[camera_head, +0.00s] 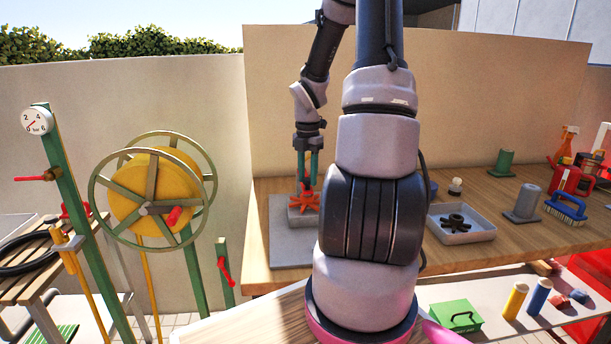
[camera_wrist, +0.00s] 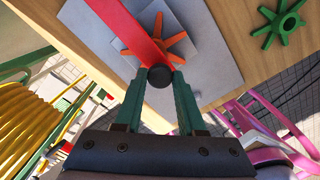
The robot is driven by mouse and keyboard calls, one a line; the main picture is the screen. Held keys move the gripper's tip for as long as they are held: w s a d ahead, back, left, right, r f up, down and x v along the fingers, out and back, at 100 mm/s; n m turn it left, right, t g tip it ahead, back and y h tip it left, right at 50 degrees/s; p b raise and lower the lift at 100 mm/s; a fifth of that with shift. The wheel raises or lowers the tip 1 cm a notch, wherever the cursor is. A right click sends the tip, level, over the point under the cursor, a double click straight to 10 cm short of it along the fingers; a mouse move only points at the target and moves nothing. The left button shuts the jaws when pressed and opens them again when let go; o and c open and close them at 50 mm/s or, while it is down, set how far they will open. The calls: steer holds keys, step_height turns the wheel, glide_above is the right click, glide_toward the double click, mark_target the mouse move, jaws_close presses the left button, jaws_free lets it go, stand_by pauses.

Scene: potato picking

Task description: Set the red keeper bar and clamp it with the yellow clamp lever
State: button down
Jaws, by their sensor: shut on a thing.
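My gripper (camera_head: 307,178) is over the grey fixture block (camera_head: 303,216) on the bench. In the wrist view its green fingertips (camera_wrist: 157,78) are on either side of the black round end of the red keeper bar (camera_wrist: 137,27), shut on it. The bar runs up and left, over the orange star-shaped wheel (camera_wrist: 178,40). That wheel also shows in the head view (camera_head: 304,203), on the block under my gripper. I cannot tell whether the bar is seated or held above the block. I cannot make out the yellow clamp lever in either view.
A grey tray (camera_head: 470,236) with a dark star wheel lies right on the wooden bench (camera_head: 505,187). A green star wheel (camera_wrist: 279,23) shows in the wrist view. Grey cylinder (camera_head: 525,201) and blue brush (camera_head: 566,208) stand further right. A yellow hose reel (camera_head: 150,185) is at left.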

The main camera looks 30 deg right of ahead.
steer(key=shift+d, duration=0.15)
steer(key=c, duration=0.5)
jaws_free()
step_height(320, 180, up, 11)
stand_by(0.5)
